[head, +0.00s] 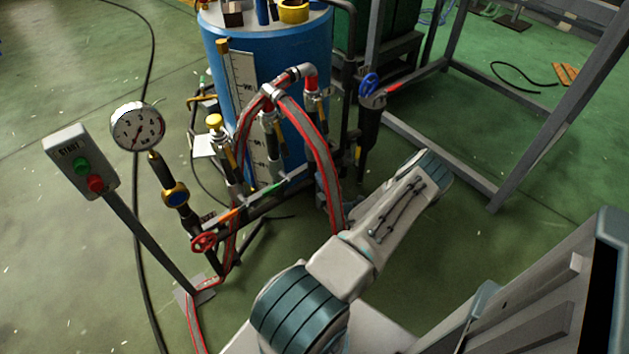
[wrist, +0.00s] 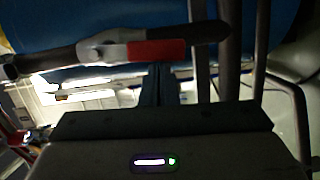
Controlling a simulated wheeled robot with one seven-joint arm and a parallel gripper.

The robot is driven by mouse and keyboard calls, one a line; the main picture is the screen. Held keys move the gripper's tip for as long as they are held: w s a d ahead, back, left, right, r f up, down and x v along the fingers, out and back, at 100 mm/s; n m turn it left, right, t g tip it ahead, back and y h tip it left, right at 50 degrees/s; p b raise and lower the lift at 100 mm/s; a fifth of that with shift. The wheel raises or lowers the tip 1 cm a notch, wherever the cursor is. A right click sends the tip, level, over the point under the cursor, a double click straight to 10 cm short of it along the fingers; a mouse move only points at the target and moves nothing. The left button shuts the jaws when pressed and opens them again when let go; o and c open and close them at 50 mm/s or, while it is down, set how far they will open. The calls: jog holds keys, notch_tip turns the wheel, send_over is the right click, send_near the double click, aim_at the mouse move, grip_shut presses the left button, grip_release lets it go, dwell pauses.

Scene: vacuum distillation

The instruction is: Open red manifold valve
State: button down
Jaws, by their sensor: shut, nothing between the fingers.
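In the wrist view, a red lever handle (wrist: 156,50) with a grey metal end lies nearly level across a dark pipe. It is the red valve handle closest to my gripper. My gripper (wrist: 160,70) is shut and empty, with its narrow fingers pointing at the handle from just below it in the picture. I cannot tell whether they touch. In the head view, the manifold (head: 262,203) runs slanting in front of the blue tank, with orange, green and white handles. My arm and the hoses hide the fingertips and the red lever there.
A blue tank (head: 275,75) stands behind the manifold. Red-striped hoses (head: 318,140) arch close to my arm. A red handwheel (head: 203,243), a gauge (head: 137,126) and a start-button box (head: 80,162) stand left.

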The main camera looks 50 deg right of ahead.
dwell(0.3)
jog(key=s+a+p, duration=0.3)
jog(key=s+a, duration=0.5)
jog(key=shift+a+r, duration=0.25)
jog(key=shift+r, duration=0.1)
jog(key=shift+w+r, duration=0.1)
